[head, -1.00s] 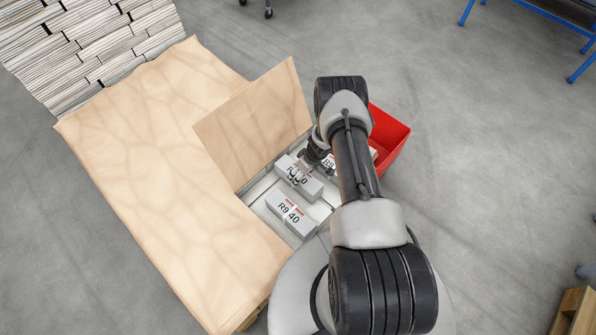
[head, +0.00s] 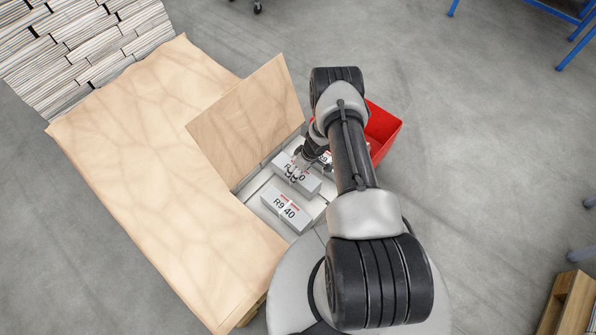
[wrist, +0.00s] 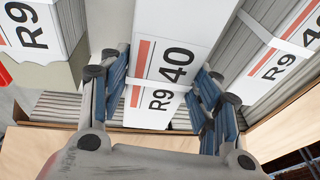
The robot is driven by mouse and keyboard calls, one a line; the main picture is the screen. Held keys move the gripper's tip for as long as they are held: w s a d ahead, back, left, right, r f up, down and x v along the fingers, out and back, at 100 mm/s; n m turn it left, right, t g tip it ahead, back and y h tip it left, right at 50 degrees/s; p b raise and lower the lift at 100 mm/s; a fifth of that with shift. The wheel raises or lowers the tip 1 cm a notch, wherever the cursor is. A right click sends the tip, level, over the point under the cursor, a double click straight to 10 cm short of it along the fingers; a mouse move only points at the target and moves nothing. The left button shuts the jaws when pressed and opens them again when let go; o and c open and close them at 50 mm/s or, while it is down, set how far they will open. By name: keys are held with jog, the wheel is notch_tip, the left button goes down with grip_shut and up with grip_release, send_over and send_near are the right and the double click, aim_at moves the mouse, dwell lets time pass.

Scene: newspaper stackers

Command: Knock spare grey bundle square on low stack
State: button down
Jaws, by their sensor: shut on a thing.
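A grey bundle with a white label reading R9 40 (head: 300,180) sits below my gripper (head: 296,171). In the wrist view my gripper's two blue-padded fingers are shut on this bundle (wrist: 175,40), one on each side of it. Another grey bundle (head: 286,210) with the same label lies beside it, nearer to me. A third labelled bundle (head: 326,157) is partly hidden behind my wrist and arm. Labelled bundles also stand left (wrist: 30,30) and right (wrist: 285,50) in the wrist view. I cannot tell how square the held bundle sits.
A brown-paper-covered surface (head: 140,150) spreads to the left, with a tilted brown board (head: 245,115) beside the bundles. A red crate (head: 388,130) stands behind my arm. Large newspaper stacks (head: 80,40) rise at the back left. A wooden pallet (head: 570,305) lies lower right.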

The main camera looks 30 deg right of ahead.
jog(key=shift+r+p, duration=1.3)
jog(key=shift+r, duration=1.3)
